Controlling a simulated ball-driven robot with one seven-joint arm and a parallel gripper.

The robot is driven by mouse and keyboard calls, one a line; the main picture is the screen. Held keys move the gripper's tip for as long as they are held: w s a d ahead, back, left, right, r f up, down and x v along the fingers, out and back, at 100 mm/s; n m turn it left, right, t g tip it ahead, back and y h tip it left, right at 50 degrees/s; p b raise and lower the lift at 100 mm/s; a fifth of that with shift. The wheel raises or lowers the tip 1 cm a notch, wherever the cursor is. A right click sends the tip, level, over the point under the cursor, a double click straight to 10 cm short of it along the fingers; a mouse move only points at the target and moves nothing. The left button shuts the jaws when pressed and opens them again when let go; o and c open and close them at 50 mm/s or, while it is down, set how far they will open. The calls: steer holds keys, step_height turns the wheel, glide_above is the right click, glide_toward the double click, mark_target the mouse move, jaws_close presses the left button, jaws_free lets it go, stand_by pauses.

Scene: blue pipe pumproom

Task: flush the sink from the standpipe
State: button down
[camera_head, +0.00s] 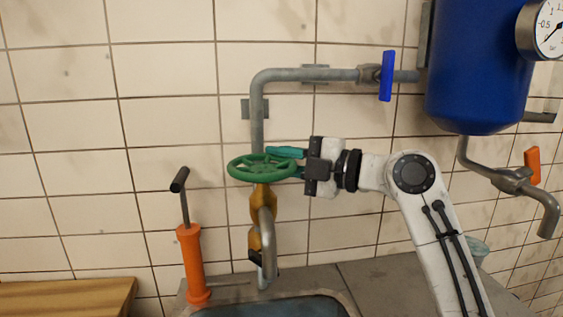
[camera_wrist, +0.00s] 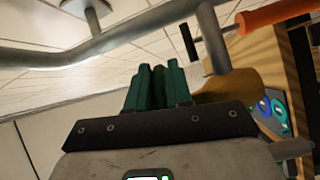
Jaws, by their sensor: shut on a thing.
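The green handwheel (camera_head: 236,168) sits level on the brass valve (camera_head: 262,203) of the standpipe (camera_head: 257,125). My gripper (camera_head: 285,161) reaches in from the right, its teal fingers shut on the wheel's right rim. In the wrist view the fingers (camera_wrist: 157,88) are close together, with the brass valve body (camera_wrist: 230,87) just beyond; the gripped rim is hard to make out there. The curved spout (camera_head: 268,250) hangs below the valve over the sink (camera_head: 275,307), whose basin shows only at the bottom edge. I see no clear water stream.
A blue lever (camera_head: 387,76) stands upright across the upper pipe. A blue tank (camera_head: 478,70) with a gauge (camera_head: 545,28) hangs at right, above a pipe with an orange lever (camera_head: 532,166). An orange hand pump (camera_head: 192,264) stands left of the spout. A wooden top (camera_head: 65,297) is lower left.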

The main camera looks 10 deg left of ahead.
steer(key=shift+d+r, duration=0.1)
steer(key=shift+r, duration=0.2)
steer(key=c, duration=1.4)
jaws_free()
steer(key=o, duration=0.3)
steer(key=shift+f, duration=0.2)
steer(key=b+v, duration=0.1)
steer(key=v, duration=0.9)
steer(key=shift+d+b, duration=0.3)
steer(key=shift+s, duration=0.1)
